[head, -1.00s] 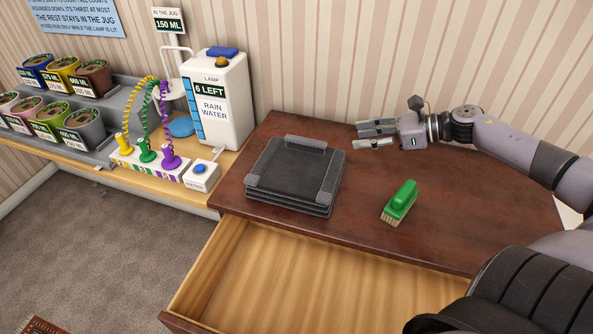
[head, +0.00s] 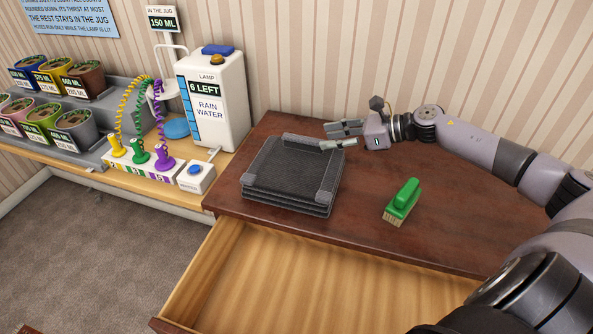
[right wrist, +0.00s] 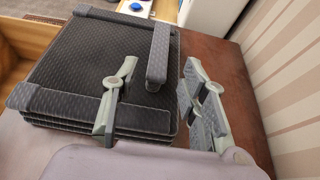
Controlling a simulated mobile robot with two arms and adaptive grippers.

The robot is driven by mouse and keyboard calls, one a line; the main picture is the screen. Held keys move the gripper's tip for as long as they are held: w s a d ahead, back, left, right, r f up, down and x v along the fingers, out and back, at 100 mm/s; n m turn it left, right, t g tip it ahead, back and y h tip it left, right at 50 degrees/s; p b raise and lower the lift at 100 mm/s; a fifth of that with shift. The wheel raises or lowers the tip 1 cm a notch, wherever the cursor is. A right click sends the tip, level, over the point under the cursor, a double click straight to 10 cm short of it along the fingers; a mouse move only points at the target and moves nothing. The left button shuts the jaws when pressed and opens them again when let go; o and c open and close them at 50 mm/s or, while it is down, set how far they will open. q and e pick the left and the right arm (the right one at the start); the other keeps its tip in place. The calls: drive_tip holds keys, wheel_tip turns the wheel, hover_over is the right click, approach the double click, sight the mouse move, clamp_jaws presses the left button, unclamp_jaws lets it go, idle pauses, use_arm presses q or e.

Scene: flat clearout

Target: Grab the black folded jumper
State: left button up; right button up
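The black folded jumper (head: 290,172) lies flat in a neat stack on the brown dresser top. In the right wrist view the jumper (right wrist: 95,55) fills the left half, with a thicker rolled band along its near-wall edge. My right gripper (head: 338,137) is open and empty at the jumper's back right corner. In the right wrist view one finger of the gripper (right wrist: 158,95) shows over the jumper's top and the other beside its edge, above the wood. I cannot tell whether either finger touches it. My left gripper is not in view.
An open, empty drawer (head: 300,280) juts out in front. A white rain water tank (head: 213,105) and a button box (head: 196,176) stand at left. The striped wall is close behind.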

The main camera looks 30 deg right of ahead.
sight(311, 140)
drive_tip(key=shift+w+a+f, duration=0.1)
drive_tip(key=shift+w+a, duration=0.15)
drive_tip(key=shift+w, duration=0.05)
drive_tip(key=shift+w+a+p, duration=0.25)
drive_tip(key=shift+p, duration=0.05)
drive_tip(key=p+x, duration=0.1)
drive_tip(key=x, duration=0.3)
drive_tip(key=shift+f+p, duration=0.15)
drive_tip(key=shift+p, duration=0.2)
drive_tip(key=shift+w+a+f, duration=0.15)
drive_tip(key=shift+w+f, duration=0.05)
clamp_jaws()
drive_tip(key=shift+r, duration=0.1)
